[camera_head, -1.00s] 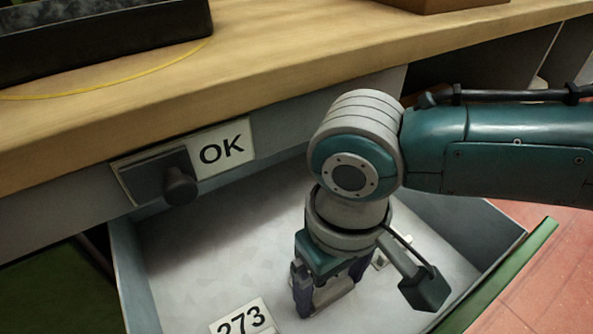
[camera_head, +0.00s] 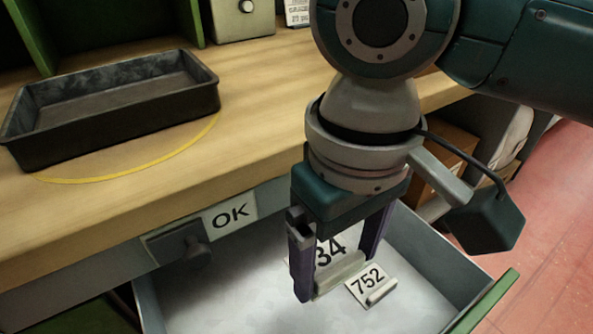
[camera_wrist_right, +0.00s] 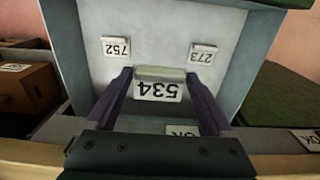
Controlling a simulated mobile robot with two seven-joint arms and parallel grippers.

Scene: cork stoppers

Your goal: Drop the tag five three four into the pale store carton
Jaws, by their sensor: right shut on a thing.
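The white tag 534 (camera_head: 330,250) is between the purple fingers of my right gripper (camera_head: 338,277), above the open drawer; its first digit is hidden by a finger in the head view. In the right wrist view the full number reads upside down on the tag (camera_wrist_right: 158,91), with the gripper (camera_wrist_right: 159,75) shut on its grey grip strip. A brown carton (camera_head: 452,150) stands under the bench behind my right wrist, partly hidden; a carton with a pale label also shows in the right wrist view (camera_wrist_right: 28,90). I cannot tell whether this is the pale store carton. My left gripper is not in view.
The open drawer (camera_head: 230,290) holds tag 752 (camera_head: 370,284) and, in the right wrist view, tag 273 (camera_wrist_right: 203,54). A black tray (camera_head: 110,108) stands on the wooden bench (camera_head: 265,110). Red floor lies right.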

